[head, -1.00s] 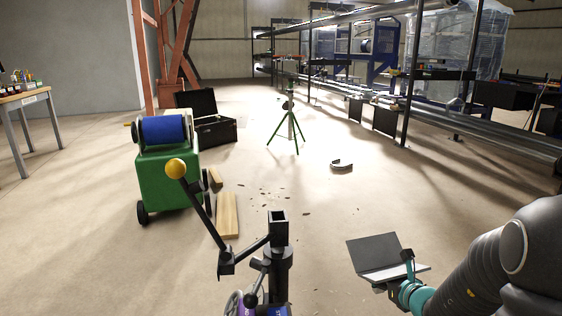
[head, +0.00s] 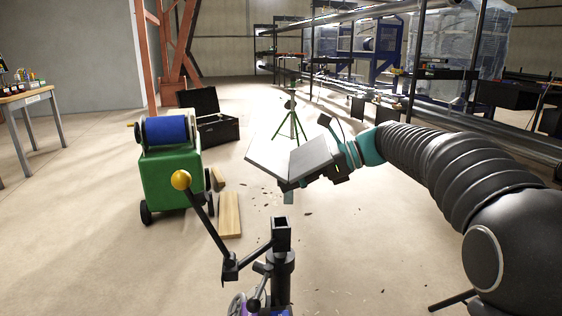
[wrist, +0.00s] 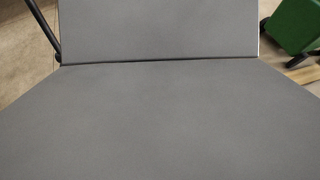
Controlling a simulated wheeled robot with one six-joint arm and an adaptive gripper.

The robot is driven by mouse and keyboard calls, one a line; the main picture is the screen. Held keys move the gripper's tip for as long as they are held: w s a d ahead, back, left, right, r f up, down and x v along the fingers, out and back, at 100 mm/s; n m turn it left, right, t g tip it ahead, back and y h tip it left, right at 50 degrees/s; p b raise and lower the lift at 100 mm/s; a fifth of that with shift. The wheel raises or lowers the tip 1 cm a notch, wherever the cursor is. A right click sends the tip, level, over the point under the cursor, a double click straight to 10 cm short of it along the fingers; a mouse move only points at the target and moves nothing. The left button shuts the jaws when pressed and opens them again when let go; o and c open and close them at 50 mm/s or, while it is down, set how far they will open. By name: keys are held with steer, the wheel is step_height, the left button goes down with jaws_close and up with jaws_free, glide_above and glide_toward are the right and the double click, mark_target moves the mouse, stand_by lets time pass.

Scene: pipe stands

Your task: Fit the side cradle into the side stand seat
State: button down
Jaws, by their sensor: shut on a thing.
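The side cradle (head: 280,158), a grey V-shaped plate, is in my gripper (head: 335,170), which is shut on it from the right. A short stem (head: 288,197) shows under the cradle. In the wrist view the cradle (wrist: 165,110) fills most of the picture, its fold running across. The side stand seat (head: 281,238) is a dark square open socket on top of an upright post. In the head picture the cradle is above the seat, with a gap between them. The fingertips are partly hidden behind the cradle.
A black lever with a yellow knob (head: 181,180) rises left of the seat. A green cart with a blue drum (head: 166,130), timber pieces (head: 229,214) and an open black case (head: 217,130) stand further left. A green tripod (head: 292,122) stands behind the cradle.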

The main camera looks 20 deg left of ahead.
mark_target(279, 167)
steer(key=s+r, duration=0.1)
steer(key=s+r+n+g, duration=0.1)
steer(key=s+r, duration=0.1)
steer(key=s+a+r+n+g, duration=0.1)
steer(key=shift+s+r+h, duration=0.2)
steer(key=shift+h, duration=0.1)
steer(key=shift+d, duration=0.15)
step_height(279, 167, down, 6)
steer(key=shift+r+b, duration=0.15)
steer(key=shift+b, duration=0.7)
steer(key=shift+p, duration=1.05)
stand_by(0.6)
steer(key=shift+f+b, duration=0.9)
steer(key=shift+f, duration=2.25)
stand_by(0.8)
steer(key=shift+c, duration=1.2)
jaws_free()
